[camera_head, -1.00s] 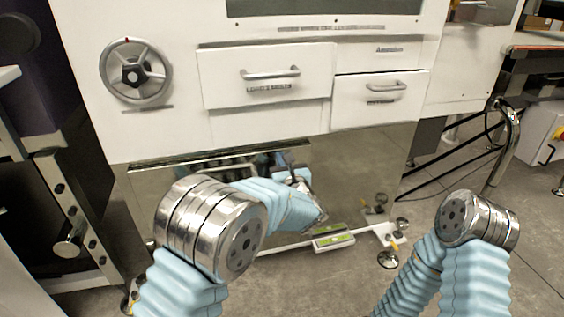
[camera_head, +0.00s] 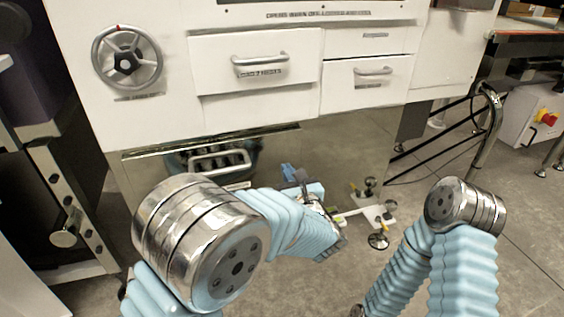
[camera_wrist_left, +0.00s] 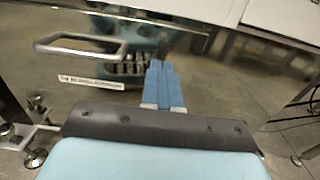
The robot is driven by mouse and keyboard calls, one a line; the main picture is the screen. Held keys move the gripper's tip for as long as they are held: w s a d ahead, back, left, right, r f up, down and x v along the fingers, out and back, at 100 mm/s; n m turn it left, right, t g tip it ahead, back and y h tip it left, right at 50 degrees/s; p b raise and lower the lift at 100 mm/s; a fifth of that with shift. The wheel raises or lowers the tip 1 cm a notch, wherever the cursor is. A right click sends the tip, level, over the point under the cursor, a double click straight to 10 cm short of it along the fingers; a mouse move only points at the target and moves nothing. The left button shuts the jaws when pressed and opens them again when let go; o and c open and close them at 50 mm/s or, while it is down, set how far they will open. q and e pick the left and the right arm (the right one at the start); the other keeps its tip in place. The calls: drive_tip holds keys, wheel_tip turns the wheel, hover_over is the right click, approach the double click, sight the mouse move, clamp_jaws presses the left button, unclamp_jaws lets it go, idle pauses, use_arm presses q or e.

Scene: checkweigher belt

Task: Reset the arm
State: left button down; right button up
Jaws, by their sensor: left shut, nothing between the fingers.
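My left arm comes in from the left in the head view, with its forearm reaching right. My left gripper (camera_head: 288,172) is at its far end, in front of the lower metal panel (camera_head: 335,150) of the white machine. In the left wrist view its two blue fingers (camera_wrist_left: 161,84) lie side by side, shut and empty, beyond a dark palm bar. They appear apart from the panel and to the right of its handle (camera_wrist_left: 80,47). My right arm (camera_head: 465,205) is bent at the lower right of the head view; its gripper is out of view.
The white machine has two closed drawers, left (camera_head: 258,62) and right (camera_head: 368,80), and a handwheel (camera_head: 127,57). A levelling foot (camera_head: 378,240) stands on the floor. A box with a red-yellow switch (camera_head: 545,118) is at the right.

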use_arm(q)
drive_tip(key=s+a+f+n+g+p, duration=0.1)
drive_tip(key=s+a+f+n+g, duration=0.3)
drive_tip(key=f, duration=0.3)
drive_tip(key=s+a+f+n+g+p, duration=0.1)
drive_tip(key=s+a+f+g, duration=0.1)
drive_tip(key=a+f+g, duration=0.45)
drive_tip(key=s+a+f+n+g+p, duration=0.1)
drive_tip(key=s+a+f+n+g, duration=0.15)
drive_tip(key=f, duration=0.65)
drive_tip(key=s+a+f+n+g+h+p, duration=0.1)
drive_tip(key=s+f+n+h, duration=0.3)
drive_tip(key=s+n, duration=0.5)
drive_tip(key=s+a+f+n+g+h+p, duration=0.1)
drive_tip(key=s+f+n+h, duration=0.4)
drive_tip(key=n, duration=1.3)
drive_tip(key=s+g+p, duration=0.1)
drive_tip(key=s+p, duration=0.1)
drive_tip(key=s, duration=0.2)
drive_tip(key=shift+s+f+g, duration=0.15)
drive_tip(key=shift+s+g, duration=0.15)
use_arm(e)
wheel_tip(320, 180, up, 7)
drive_tip(key=a, duration=0.1)
drive_tip(key=shift+s, duration=0.25)
use_arm(q)
drive_tip(key=shift+a, duration=0.1)
use_arm(e)
drive_tip(key=shift+a+f, duration=0.1)
drive_tip(key=shift+c, duration=0.4)
